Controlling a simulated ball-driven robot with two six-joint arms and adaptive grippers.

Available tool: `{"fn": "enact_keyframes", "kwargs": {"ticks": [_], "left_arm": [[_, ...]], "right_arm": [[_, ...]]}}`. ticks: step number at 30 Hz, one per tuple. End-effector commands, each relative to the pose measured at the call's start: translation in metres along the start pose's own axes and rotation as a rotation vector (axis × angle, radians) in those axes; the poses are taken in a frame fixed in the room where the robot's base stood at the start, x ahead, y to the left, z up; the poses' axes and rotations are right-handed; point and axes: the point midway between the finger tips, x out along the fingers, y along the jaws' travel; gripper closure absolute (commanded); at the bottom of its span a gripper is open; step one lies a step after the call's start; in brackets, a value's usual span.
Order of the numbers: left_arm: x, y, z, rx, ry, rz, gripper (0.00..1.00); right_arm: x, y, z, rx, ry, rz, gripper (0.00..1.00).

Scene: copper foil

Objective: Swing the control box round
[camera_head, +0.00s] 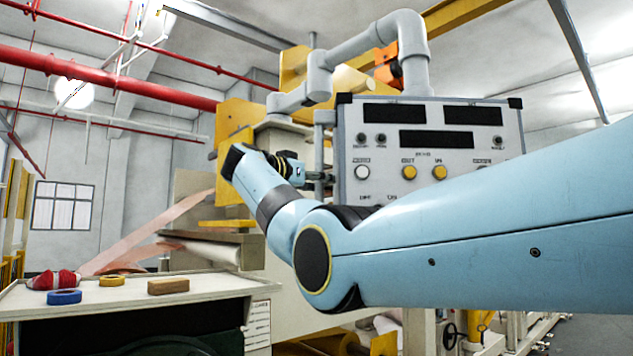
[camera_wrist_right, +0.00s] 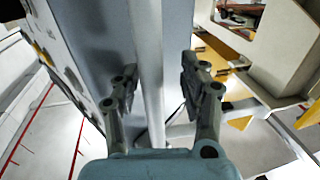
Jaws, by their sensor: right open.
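The control box (camera_head: 430,165) is a grey panel with dark displays, knobs and yellow buttons, hanging from a grey pipe arm (camera_head: 410,45). In the right wrist view the box (camera_wrist_right: 95,35) fills the upper left. A pale upright bar (camera_wrist_right: 149,60) runs beside it. The lower part of the box is hidden behind my arm. My left gripper is not in view.
A bench (camera_head: 215,287) at lower left holds a blue tape roll (camera_head: 64,297), a yellow roll (camera_head: 112,281), a tan block (camera_head: 168,286) and a red-and-white item (camera_head: 55,280). Yellow machine frames (camera_head: 234,150) stand behind my right wrist, with copper foil (camera_head: 150,235) to the left.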

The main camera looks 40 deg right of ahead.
Motion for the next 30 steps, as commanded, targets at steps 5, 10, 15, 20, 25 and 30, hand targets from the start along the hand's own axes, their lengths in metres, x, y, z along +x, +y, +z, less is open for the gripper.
{"fn": "enact_keyframes", "kwargs": {"ticks": [5, 10, 15, 20, 25, 30], "left_arm": [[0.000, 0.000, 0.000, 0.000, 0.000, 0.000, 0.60], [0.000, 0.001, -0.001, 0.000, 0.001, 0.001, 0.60], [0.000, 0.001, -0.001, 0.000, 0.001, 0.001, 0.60], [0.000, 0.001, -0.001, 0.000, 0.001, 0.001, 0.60], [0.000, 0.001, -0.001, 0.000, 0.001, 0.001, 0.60], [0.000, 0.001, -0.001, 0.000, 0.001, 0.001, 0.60]], "right_arm": [[-0.023, -0.001, 0.001, 0.000, 0.000, -0.004, 0.56], [-0.062, -0.003, 0.001, 0.000, -0.002, -0.007, 0.56], [-0.098, -0.003, 0.000, 0.001, 0.000, -0.007, 0.56], [-0.117, -0.003, 0.000, -0.001, 0.000, -0.006, 0.56], [-0.123, -0.003, 0.000, 0.000, 0.000, -0.005, 0.56], [-0.123, -0.003, 0.000, 0.000, 0.000, -0.005, 0.56]]}}
